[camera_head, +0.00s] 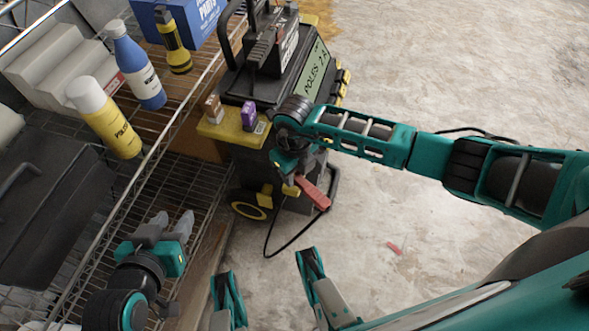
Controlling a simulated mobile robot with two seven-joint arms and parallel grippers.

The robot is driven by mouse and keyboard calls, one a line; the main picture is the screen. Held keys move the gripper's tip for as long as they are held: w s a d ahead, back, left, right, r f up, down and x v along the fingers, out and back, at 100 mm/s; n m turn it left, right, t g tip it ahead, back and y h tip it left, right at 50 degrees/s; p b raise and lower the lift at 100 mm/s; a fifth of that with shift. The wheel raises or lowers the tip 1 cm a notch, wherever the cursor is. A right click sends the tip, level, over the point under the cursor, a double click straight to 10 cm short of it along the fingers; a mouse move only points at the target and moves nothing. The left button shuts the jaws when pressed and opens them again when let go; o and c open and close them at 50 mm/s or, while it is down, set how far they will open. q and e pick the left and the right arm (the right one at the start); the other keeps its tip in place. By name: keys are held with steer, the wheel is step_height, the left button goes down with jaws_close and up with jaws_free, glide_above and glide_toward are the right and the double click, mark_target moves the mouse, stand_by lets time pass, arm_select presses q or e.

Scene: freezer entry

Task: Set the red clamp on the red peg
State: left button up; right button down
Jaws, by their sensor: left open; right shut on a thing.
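The red clamp (314,194) is at the lower front of the black wheeled unit, its red handle pointing down and right. My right gripper (288,176) is shut on it; the fingers are mostly hidden by the wrist and dark parts. A black cable loops below the clamp. I cannot make out a red peg; the unit's side behind my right wrist is partly hidden. My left gripper (172,221) is open and empty, over the wire shelf at lower left, well away from the clamp.
The black unit (315,75) carries a dark battery-like box. A yellow ledge (222,128) holds small brown and purple blocks. A small red scrap (394,248) lies on open concrete at right.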

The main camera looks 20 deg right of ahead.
steer(key=shift+f, duration=0.35)
stand_by(0.7)
steer(key=shift+s+d+f, duration=0.1)
steer(key=shift+s+d, duration=0.1)
steer(key=shift+s, duration=0.05)
stand_by(1.1)
